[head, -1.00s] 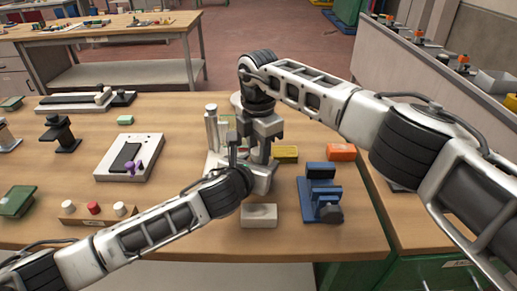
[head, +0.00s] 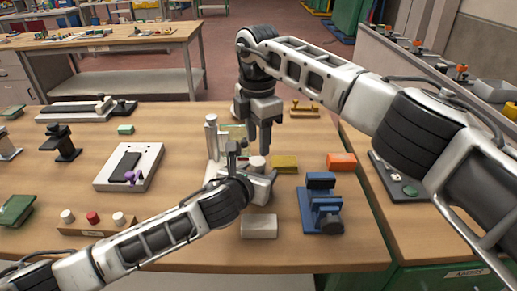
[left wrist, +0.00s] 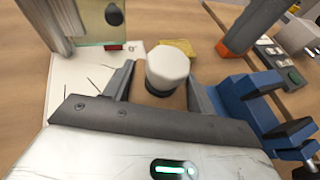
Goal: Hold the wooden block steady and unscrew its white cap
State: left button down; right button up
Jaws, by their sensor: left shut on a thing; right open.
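The wooden block (left wrist: 158,98) sits between the fingers of my left gripper (left wrist: 160,88) in the left wrist view, and the gripper is shut on it. The white cap (left wrist: 167,64) sits on top, with a dark ring under it. In the head view the cap (head: 257,162) shows just beyond the left hand, and the block is mostly hidden by that hand. My right gripper (head: 266,150) is open and empty, pointing down. Its fingertips appear a little above the cap, apart from it.
A pale machine with a clear plate (head: 212,150) stands left of the block. A blue fixture (head: 321,208), an orange block (head: 341,161) and a yellow block (head: 284,163) lie to the right. A grey block (head: 259,227) lies in front. A wooden strip with caps (head: 97,229) lies front left.

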aim_at(257, 161)
jog(key=shift+a+r+m, duration=0.1)
jog(key=shift+r+m, duration=0.5)
jog(key=shift+r, duration=0.1)
notch_tip(257, 161, down, 8)
jog(key=shift+r, duration=0.1)
jog(key=c, duration=0.8)
jog(key=shift+r+n, duration=0.1)
jog(key=shift+n, duration=1.7)
jog(key=o, duration=1.1)
